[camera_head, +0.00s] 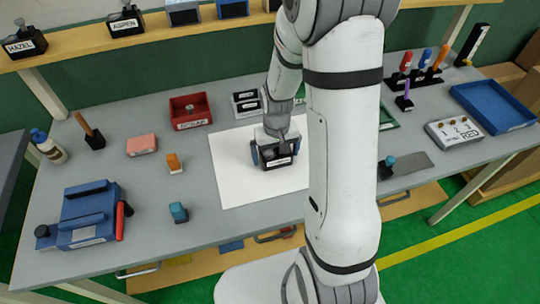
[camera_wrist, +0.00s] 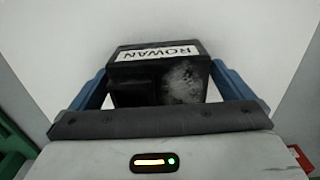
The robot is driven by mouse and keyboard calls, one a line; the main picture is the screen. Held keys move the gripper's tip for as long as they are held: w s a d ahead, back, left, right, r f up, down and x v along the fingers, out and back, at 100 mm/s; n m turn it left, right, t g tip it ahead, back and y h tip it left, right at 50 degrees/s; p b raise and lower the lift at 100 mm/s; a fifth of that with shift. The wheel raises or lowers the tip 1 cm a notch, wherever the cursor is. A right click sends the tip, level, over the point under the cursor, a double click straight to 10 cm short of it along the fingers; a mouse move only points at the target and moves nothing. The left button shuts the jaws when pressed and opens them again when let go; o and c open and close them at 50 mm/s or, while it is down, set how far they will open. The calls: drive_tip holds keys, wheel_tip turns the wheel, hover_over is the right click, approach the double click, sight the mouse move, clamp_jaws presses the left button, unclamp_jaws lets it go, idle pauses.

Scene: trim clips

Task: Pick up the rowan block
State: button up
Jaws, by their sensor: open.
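The rowan block (camera_wrist: 160,78) is a black block with a white label reading ROWAN, seen close up in the wrist view. In the head view the block (camera_head: 280,162) is on the white sheet (camera_head: 232,182) on the workbench, partly hidden by my wrist. My gripper (camera_wrist: 172,85) has its two blue fingers apart, one on each side of the block. In the head view my gripper (camera_head: 273,155) points down over the block. Whether the fingers touch its sides is hard to tell.
A red bin (camera_head: 190,111) and a black labelled holder (camera_head: 246,103) stand behind the sheet. A blue vise-like fixture (camera_head: 85,215), a teal piece (camera_head: 178,212) and an orange piece (camera_head: 174,163) are to the left. A blue tray (camera_head: 493,105) is at the right.

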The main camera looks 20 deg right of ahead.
drive_tip(key=shift+c, duration=0.2)
drive_tip(key=c, duration=1)
drive_tip(key=shift+o, duration=0.2)
